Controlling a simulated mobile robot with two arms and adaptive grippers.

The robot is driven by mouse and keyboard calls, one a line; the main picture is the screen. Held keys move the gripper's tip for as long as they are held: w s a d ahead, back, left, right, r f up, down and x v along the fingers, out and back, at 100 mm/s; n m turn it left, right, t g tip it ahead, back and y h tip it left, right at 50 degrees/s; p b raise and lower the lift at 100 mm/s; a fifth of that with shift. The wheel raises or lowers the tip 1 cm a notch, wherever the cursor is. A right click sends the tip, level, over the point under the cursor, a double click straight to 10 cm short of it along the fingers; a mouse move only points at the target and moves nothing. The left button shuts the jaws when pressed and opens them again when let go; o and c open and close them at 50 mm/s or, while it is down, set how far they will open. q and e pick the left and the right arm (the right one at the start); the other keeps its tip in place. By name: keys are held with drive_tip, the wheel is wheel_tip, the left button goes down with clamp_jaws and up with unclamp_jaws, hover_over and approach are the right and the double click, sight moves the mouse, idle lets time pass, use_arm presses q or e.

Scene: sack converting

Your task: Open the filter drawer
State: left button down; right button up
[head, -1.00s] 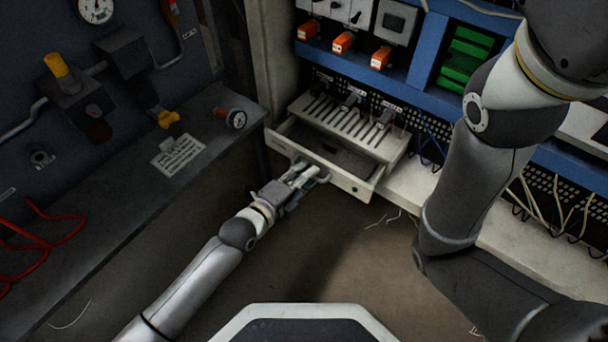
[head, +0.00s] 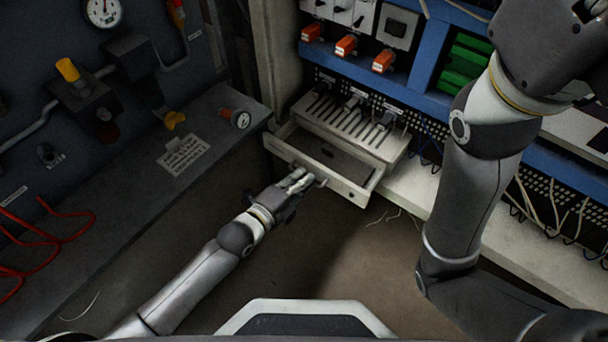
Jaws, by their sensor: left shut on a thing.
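The filter drawer (head: 362,191) is a pale drawer at the bottom of a slotted light-grey unit (head: 345,130). It stands pulled out, and its inside shows with a dark flat panel (head: 338,160) lying in it. My left gripper (head: 302,183) is at the drawer's front face, shut on the drawer's handle; the fingers hide most of the handle. My right arm comes in at the right, and its gripper is not clearly seen at the top right edge.
Blue racking with orange switches (head: 346,46) and green blocks stands behind. A pale ledge (head: 408,192) lies right of the drawer. The floor in front is clear.

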use_arm(q)
drive_tip(key=shift+s+f, duration=0.15)
drive_tip(key=shift+s, duration=0.05)
drive_tip(key=c, duration=1.6)
unclamp_jaws()
drive_tip(key=shift+a, duration=0.2)
drive_tip(key=shift+o, duration=0.2)
drive_tip(key=v, duration=1.2)
